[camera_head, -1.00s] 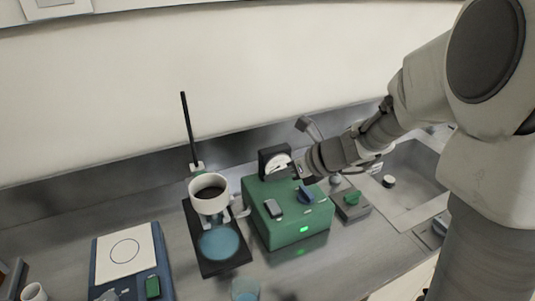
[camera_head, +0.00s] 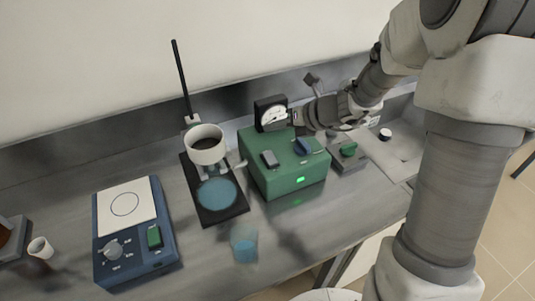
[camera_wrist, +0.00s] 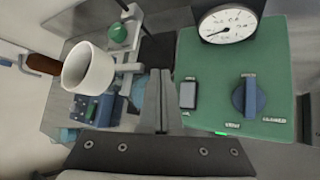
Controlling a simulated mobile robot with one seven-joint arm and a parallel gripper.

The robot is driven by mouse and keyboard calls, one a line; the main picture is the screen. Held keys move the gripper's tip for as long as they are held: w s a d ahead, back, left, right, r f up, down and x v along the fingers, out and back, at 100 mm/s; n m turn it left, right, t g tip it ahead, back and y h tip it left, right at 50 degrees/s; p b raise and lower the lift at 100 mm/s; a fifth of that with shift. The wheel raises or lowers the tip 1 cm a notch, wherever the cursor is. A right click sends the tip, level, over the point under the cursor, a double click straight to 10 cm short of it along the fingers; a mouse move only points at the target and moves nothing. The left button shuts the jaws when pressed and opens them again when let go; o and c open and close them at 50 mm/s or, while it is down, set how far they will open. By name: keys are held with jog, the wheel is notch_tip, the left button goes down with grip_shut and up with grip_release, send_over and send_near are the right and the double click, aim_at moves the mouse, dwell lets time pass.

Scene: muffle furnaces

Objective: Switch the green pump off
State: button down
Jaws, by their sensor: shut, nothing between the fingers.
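The green pump (camera_head: 262,178) stands on the steel bench, with a round-dial gauge (camera_head: 271,113) at its back. On its top are a grey rocker switch (camera_head: 270,159) and a blue knob (camera_head: 302,147). A green light (camera_head: 299,180) glows on its front. My gripper (camera_head: 297,118) is above the pump's back edge, beside the gauge. In the wrist view the shut, empty fingers (camera_wrist: 161,74) show just left of the switch (camera_wrist: 188,95), apart from it in the picture; the blue knob (camera_wrist: 245,97) is further right. The switch's exact tilt is unclear.
Left of the pump is a black stand (camera_head: 227,209) with a white cup (camera_head: 206,146) and blue disc. A blue hotplate (camera_head: 141,262) and small white cup (camera_head: 41,248) are further left. A blue-filled beaker (camera_head: 244,245) stands in front. A grey box with green knob (camera_head: 348,150) and sink are right.

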aim_at(271, 157)
jog(key=f+b, duration=0.4)
jog(key=f, duration=0.1)
jog(key=w+f+b, duration=0.1)
jog(key=f+b, duration=0.1)
jog(key=f, duration=0.1)
jog(key=shift+a+f+b, duration=0.1)
jog(key=shift+a+b, duration=0.15)
jog(key=shift+b, duration=0.15)
dwell(1.6)
jog(key=shift+f, duration=0.4)
jog(key=shift+w+f+b, duration=0.1)
jog(key=shift+f+b, duration=0.25)
jog(key=shift+b, duration=0.1)
dwell(0.4)
jog(key=shift+r, duration=0.15)
jog(key=shift+r+p, duration=0.65)
jog(key=shift+p, duration=0.1)
jog(key=r+p, duration=0.4)
jog(key=r, duration=0.1)
jog(key=shift+s+d+p, duration=0.15)
jog(key=shift+s+p, duration=0.25)
